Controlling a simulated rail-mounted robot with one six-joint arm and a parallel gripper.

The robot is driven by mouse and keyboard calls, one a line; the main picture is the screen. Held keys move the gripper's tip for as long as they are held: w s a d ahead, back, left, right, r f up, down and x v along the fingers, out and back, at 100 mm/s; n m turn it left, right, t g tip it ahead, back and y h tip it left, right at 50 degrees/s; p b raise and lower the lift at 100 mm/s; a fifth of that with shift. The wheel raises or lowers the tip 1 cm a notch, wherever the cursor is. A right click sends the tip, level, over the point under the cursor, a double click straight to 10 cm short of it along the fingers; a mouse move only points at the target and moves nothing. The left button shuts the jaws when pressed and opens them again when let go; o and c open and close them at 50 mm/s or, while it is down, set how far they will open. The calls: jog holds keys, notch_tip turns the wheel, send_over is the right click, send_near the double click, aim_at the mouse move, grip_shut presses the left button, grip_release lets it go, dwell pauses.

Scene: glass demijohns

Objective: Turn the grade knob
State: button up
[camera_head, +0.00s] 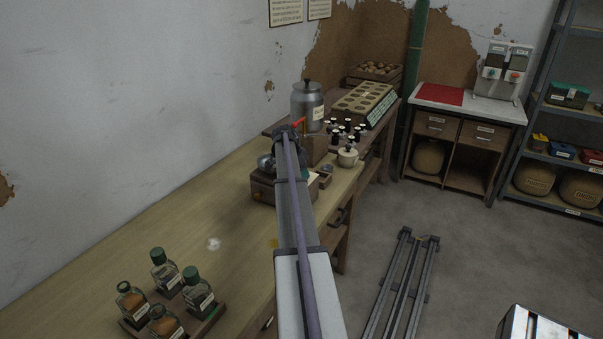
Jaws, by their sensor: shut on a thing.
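My arm reaches from the bottom of the view to the wooden machine on the bench, and my gripper (285,134) is at its far end, over or beside that machine. The machine has a wooden base (263,188), a round metal part (265,162) at its left and a small red part (299,122) near my wrist. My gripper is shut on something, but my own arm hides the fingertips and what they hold. I cannot make out the grade knob itself.
Behind stand a metal canister (307,104), several small dark bottles (346,131), a pale lidded pot (347,157) and a holed rack (362,102). Several green-capped jars (166,270) stand front left. The bench (130,225) between is mostly clear. Floor rails (402,285) lie right.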

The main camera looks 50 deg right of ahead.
jog(key=n+t, duration=0.1)
jog(key=n, duration=0.1)
jog(key=n+t, duration=0.1)
jog(key=n, duration=0.2)
jog(key=shift+s+a, duration=0.1)
jog(key=shift+s, duration=0.05)
jog(key=n+t, duration=0.2)
jog(key=n, duration=0.3)
jog(key=shift+s+n, duration=0.1)
jog(key=shift+n, duration=0.3)
jog(key=n+t, duration=0.1)
jog(key=n, duration=0.1)
jog(key=n+y, duration=0.1)
jog(key=n, duration=0.2)
jog(key=shift+t, duration=0.4)
jog(key=n+y, duration=0.1)
jog(key=n, duration=0.4)
jog(key=shift+d+t+y, duration=0.2)
jog(key=shift+t+y, duration=0.2)
jog(key=shift+n, duration=0.4)
jog(key=o, duration=0.9)
jog(key=p+v, duration=1)
jog(key=shift+s+r, duration=0.25)
jog(key=shift+r, duration=0.05)
